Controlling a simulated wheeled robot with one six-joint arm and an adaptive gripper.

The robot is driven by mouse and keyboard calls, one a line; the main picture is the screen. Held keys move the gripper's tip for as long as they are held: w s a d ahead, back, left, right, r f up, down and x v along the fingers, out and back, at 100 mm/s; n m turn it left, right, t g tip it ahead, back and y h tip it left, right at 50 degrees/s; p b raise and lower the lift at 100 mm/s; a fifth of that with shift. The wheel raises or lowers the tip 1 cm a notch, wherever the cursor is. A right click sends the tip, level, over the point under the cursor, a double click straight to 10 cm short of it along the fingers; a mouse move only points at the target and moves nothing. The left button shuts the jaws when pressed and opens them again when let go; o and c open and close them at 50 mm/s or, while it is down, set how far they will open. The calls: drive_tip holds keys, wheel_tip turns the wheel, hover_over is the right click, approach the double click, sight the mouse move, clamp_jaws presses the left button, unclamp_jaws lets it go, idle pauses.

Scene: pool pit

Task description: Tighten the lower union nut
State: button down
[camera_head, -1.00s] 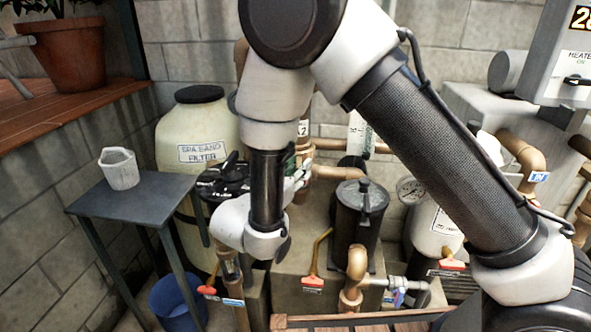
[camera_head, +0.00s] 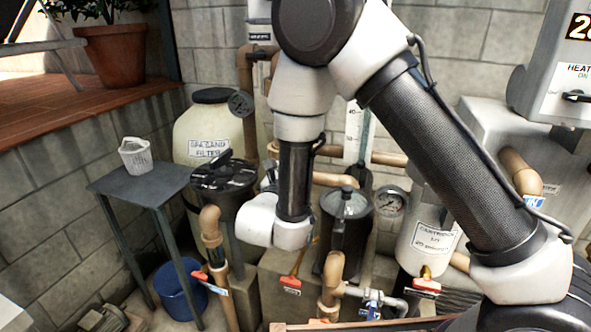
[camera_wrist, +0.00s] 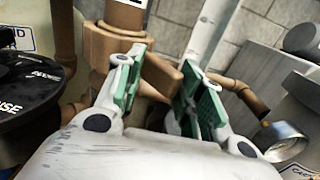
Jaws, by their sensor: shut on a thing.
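In the wrist view, a brown union nut (camera_wrist: 103,47) sits around a vertical brown pipe. A flat lug (camera_wrist: 162,75) sticks out from it to the right. My gripper (camera_wrist: 165,84) is shut on this lug, its two green-padded fingers on either side of it. The pads hide part of the lug. In the head view my wrist and forearm cover the gripper and the nut. I cannot tell from these frames whether this is the lower nut.
The black-lidded sand filter valve (camera_head: 223,176) is close on the left and also shows in the wrist view (camera_wrist: 28,92). A dark strainer pot (camera_head: 345,232) and a pressure gauge (camera_head: 390,201) stand to the right. A small grey table (camera_head: 120,184) and blue bucket (camera_head: 180,290) are at left.

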drive_tip(key=shift+w+d+f+h, duration=0.15)
drive_tip(key=shift+w+d+h, duration=0.15)
drive_tip(key=shift+d, duration=0.25)
drive_tip(key=c, duration=1.4)
unclamp_jaws()
drive_tip(key=shift+c, duration=0.2)
drive_tip(key=shift+w+f, duration=0.1)
drive_tip(key=shift+o, duration=0.4)
drive_tip(key=shift+d, duration=0.1)
drive_tip(key=shift+s+a, duration=0.25)
drive_tip(key=shift+s, duration=0.2)
drive_tip(key=shift+c, duration=0.5)
drive_tip(key=v, duration=1.1)
drive_tip(key=shift+a, duration=0.2)
